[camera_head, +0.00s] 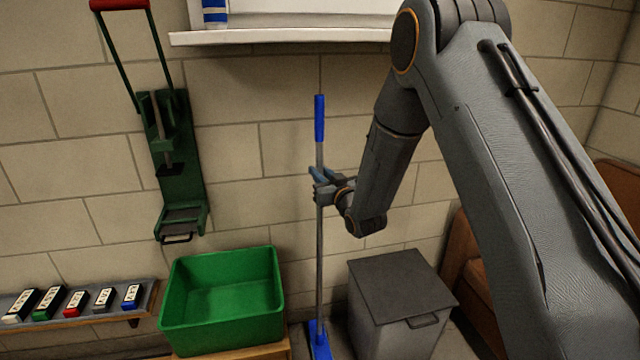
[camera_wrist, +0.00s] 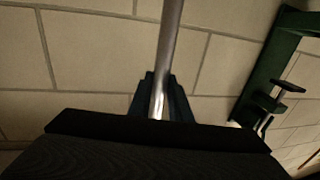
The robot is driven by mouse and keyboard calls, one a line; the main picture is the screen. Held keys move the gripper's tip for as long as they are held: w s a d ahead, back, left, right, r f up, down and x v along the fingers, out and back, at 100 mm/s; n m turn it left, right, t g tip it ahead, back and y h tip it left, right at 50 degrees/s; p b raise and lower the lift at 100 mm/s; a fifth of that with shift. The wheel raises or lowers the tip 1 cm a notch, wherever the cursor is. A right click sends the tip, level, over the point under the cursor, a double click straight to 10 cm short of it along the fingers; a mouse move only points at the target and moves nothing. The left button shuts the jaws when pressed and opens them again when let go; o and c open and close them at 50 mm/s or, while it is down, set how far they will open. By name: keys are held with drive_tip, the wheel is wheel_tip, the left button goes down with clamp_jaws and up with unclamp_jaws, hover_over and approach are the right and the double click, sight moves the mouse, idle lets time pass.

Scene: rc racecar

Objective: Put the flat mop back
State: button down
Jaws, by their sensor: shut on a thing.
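The flat mop (camera_head: 319,245) stands nearly upright in front of the block wall, with a blue grip at the top, a grey pole and a blue head low near the floor. My gripper (camera_head: 319,180) is shut around the upper part of the pole, below the blue grip. In the wrist view the pole (camera_wrist: 168,55) runs up from between the fingers of my gripper (camera_wrist: 160,100). Whether the mop head touches the floor is unclear, as the frame edge cuts it off.
A green bin (camera_head: 222,335) stands left of the mop head and a lidded grey bin (camera_head: 405,315) right of it. A green wall-mounted device (camera_head: 180,190) hangs at left, above a small shelf (camera_head: 90,318) with several coloured items. A white ledge (camera_head: 280,36) juts out above.

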drive_tip(key=shift+f, duration=1.6)
drive_tip(key=c, duration=1.6)
unclamp_jaws()
drive_tip(key=shift+f, duration=0.1)
drive_tip(key=shift+c, duration=0.2)
